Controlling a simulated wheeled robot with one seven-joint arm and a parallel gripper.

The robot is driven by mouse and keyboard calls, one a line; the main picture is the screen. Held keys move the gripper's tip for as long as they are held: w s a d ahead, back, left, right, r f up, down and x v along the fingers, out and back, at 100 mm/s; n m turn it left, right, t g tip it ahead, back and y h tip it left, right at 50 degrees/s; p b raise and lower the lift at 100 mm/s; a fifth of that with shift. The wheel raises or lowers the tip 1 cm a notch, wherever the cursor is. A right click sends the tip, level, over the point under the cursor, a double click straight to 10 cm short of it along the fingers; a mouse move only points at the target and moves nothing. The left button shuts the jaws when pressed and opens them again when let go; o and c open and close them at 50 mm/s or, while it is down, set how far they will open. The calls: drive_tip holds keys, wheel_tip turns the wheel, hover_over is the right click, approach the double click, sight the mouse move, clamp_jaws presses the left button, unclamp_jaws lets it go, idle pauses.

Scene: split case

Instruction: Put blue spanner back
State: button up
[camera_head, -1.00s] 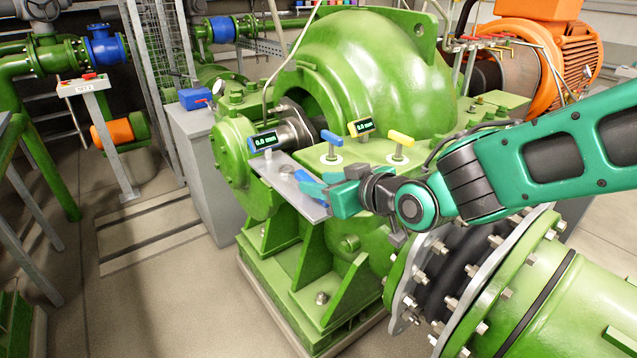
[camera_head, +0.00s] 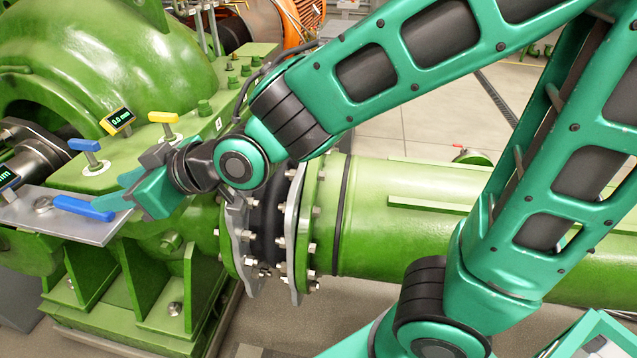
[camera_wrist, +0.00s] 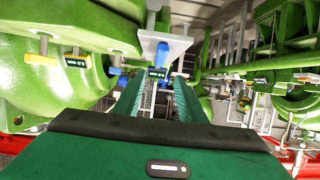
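The blue spanner (camera_head: 84,208) lies on a grey metal plate (camera_head: 95,232) at the left of the head view, its blue handle pointing toward my gripper. My gripper (camera_head: 118,192) is at the handle end of the spanner, low over the plate's right edge. In the wrist view my gripper (camera_wrist: 160,82) has its two teal fingers apart, with a gap between them. The blue spanner (camera_wrist: 162,54) shows just ahead of the fingertips, near the middle of that gap. I cannot tell whether a finger touches the handle.
A blue T-handle (camera_head: 86,146) and a yellow T-handle (camera_head: 164,118) stand on the green pump casing (camera_head: 120,60) close behind my gripper. A small display (camera_head: 117,121) sits between them. A large green pipe (camera_head: 400,205) with a bolted flange lies to the right.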

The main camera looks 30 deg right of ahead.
drive_tip(key=d+f+m+g+h, duration=0.1)
drive_tip(key=d+f+m+h, duration=0.15)
drive_tip(key=d, duration=0.75)
drive_tip(key=w+d+f+m+h, duration=0.1)
drive_tip(key=d+f+m+h, duration=0.15)
drive_tip(key=d, duration=0.65)
drive_tip(key=d+f+m+g+h, duration=0.1)
drive_tip(key=d+f+m+h, duration=0.2)
drive_tip(key=d, duration=0.7)
drive_tip(key=s+d+f+m+g+h, duration=0.1)
drive_tip(key=s+d+m+g, duration=0.5)
drive_tip(key=s+d, duration=1.1)
drive_tip(key=s+m+h, duration=0.1)
drive_tip(key=s+m, duration=0.1)
drive_tip(key=s, duration=0.2)
drive_tip(key=shift+d+f+g, duration=0.3)
drive_tip(key=shift+f+g, duration=0.05)
drive_tip(key=shift+g, duration=0.05)
drive_tip(key=shift+s, duration=0.1)
